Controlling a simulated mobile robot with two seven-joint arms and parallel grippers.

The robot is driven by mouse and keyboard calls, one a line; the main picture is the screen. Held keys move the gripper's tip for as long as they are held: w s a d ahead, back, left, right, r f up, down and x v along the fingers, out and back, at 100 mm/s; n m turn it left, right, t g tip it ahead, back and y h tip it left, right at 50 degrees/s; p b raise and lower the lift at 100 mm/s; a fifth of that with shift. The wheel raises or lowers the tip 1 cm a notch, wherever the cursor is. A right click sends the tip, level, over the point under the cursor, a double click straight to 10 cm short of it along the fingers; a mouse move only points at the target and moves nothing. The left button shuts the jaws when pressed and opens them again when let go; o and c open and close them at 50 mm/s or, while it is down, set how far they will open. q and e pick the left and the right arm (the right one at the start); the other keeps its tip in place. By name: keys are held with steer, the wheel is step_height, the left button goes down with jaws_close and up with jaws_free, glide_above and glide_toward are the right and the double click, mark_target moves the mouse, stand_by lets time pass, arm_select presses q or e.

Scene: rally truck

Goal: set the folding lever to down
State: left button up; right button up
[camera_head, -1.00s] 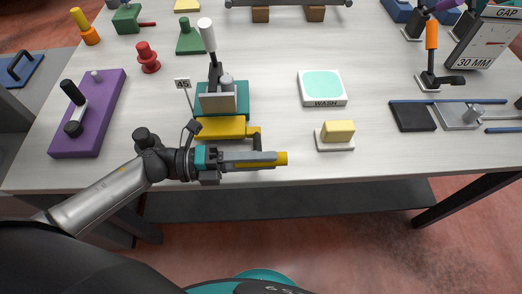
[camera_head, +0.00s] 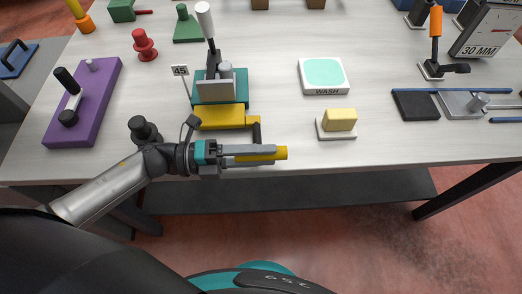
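A black arm (camera_head: 257,131) at the leaf's right end leads down to a yellow grip (camera_head: 281,153), which I take as the folding lever. My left gripper (camera_head: 262,156) points right at the table's front edge. Its grey fingers lie along both sides of the yellow grip with no visible gap, and the grip's end sticks out past them. My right gripper is not in view.
A purple base with a black-knobbed lever (camera_head: 101,94) stands left. A yellow block (camera_head: 340,119) on a white plate and a wash pad (camera_head: 323,74) stand to the right. An orange-handled clamp (camera_head: 436,22) stands farther right. The table's front edge (camera_head: 350,150) is close.

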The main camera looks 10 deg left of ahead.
arm_select(q)
steer(key=shift+o, duration=0.7)
steer(key=v, duration=0.7)
steer(key=shift+s+a+r, duration=0.1)
steer(key=shift+s+a, duration=0.05)
steer(key=shift+a, duration=0.1)
